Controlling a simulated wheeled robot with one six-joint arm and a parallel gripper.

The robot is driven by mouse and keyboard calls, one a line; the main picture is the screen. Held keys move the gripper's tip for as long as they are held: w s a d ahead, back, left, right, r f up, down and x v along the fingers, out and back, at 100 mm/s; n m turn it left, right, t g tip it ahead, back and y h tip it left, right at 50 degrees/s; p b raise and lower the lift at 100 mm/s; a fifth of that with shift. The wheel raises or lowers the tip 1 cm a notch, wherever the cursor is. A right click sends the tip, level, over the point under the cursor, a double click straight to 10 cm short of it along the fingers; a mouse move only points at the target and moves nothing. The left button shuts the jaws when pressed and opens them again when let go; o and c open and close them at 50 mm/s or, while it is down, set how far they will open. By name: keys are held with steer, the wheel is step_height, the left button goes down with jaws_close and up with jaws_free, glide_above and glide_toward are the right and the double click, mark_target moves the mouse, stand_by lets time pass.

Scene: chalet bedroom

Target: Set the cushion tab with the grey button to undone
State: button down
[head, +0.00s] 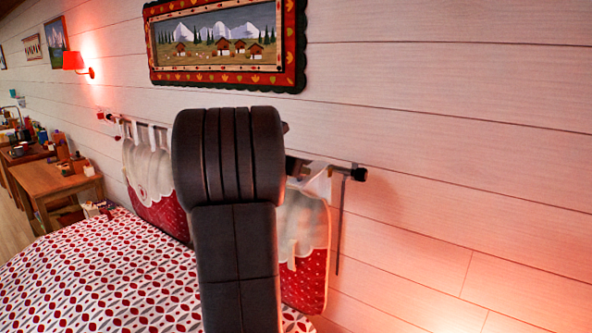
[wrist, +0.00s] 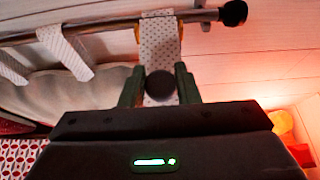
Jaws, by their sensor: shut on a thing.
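In the wrist view, my gripper (wrist: 160,85) is shut on the tab with the grey button, one green finger on each side. The button (wrist: 160,84) is round and dark grey and sits between the fingertips. The tab (wrist: 160,42) is pale with small dots and runs from the rod (wrist: 100,27) down to the button. Whether the button is through the tab cannot be told. In the head view, my arm hides the gripper and the button; part of the pale and red cushion (head: 305,250) shows to its right.
Other pale tabs (wrist: 65,52) hang from the rod to the left. The rod ends in a black knob (wrist: 233,13) on the right. A second cushion (head: 148,172) hangs further left. The patterned bed (head: 110,275) lies below, and the plank wall (head: 440,150) is behind.

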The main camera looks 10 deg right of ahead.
steer(key=shift+w+d+r, duration=0.1)
steer(key=shift+w+r, duration=0.05)
steer(key=shift+r, duration=0.25)
steer(key=c, duration=1.5)
jaws_free()
steer(key=shift+c, duration=0.2)
steer(key=o, duration=0.5)
steer(key=shift+w+d+f, duration=0.15)
steer(key=shift+d, duration=0.15)
steer(key=shift+c, duration=0.2)
steer(key=shift+a, duration=0.15)
steer(key=shift+s+a, duration=0.25)
steer(key=b+v, duration=0.2)
steer(key=v, duration=1.1)
steer(key=shift+r, duration=0.45)
steer(key=shift+w+d, duration=0.1)
steer(key=shift+d, duration=0.05)
